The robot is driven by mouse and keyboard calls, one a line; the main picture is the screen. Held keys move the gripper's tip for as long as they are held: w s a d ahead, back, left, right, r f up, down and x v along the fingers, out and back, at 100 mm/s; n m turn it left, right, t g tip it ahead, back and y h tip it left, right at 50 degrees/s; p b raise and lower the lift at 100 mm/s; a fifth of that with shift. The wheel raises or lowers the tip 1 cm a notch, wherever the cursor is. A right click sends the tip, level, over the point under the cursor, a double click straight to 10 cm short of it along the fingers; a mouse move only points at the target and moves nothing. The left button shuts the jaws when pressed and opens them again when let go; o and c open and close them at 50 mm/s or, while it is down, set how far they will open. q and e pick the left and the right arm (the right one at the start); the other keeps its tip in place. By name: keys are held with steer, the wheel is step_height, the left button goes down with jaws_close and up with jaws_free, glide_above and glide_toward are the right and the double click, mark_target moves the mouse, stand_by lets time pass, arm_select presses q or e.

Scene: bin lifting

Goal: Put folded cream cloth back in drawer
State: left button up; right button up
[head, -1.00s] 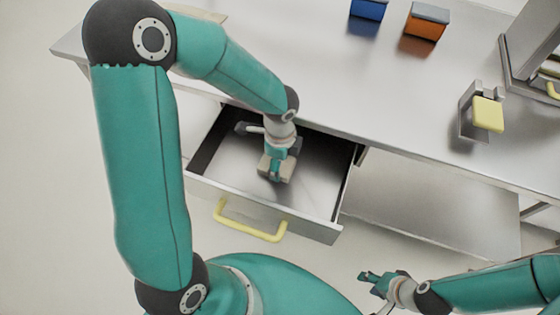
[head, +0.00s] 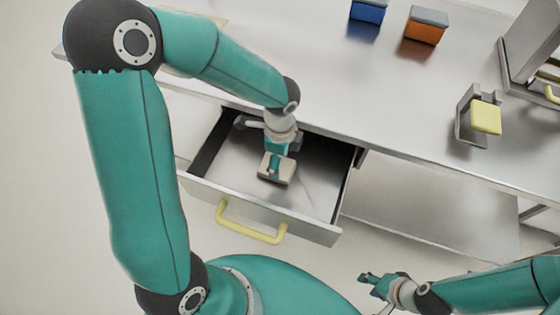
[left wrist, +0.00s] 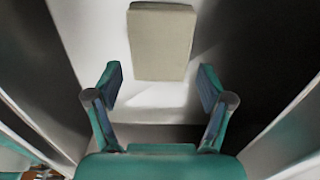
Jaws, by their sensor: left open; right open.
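The folded cream cloth (head: 284,177) lies flat on the floor of the open drawer (head: 316,196). In the left wrist view the cloth (left wrist: 161,40) is a cream rectangle ahead of the fingertips, with drawer floor around it. My left gripper (head: 274,173) is inside the drawer over the cloth and hides part of it in the head view. In the left wrist view its two fingers (left wrist: 160,85) are spread with nothing between them. My right gripper (head: 368,283) is open and empty, low at the bottom right, away from the drawer.
The drawer has a yellow handle (head: 250,222) on its front and sits under a metal counter (head: 330,70). A blue box (head: 368,11), an orange box (head: 424,27) and a yellow-faced holder (head: 486,118) stand on the counter. The drawer floor right of the cloth is clear.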

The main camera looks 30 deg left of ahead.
mark_target(281, 167)
arm_select(q)
step_height(281, 167, up, 9)
steer(key=p, duration=0.1)
stand_by(0.7)
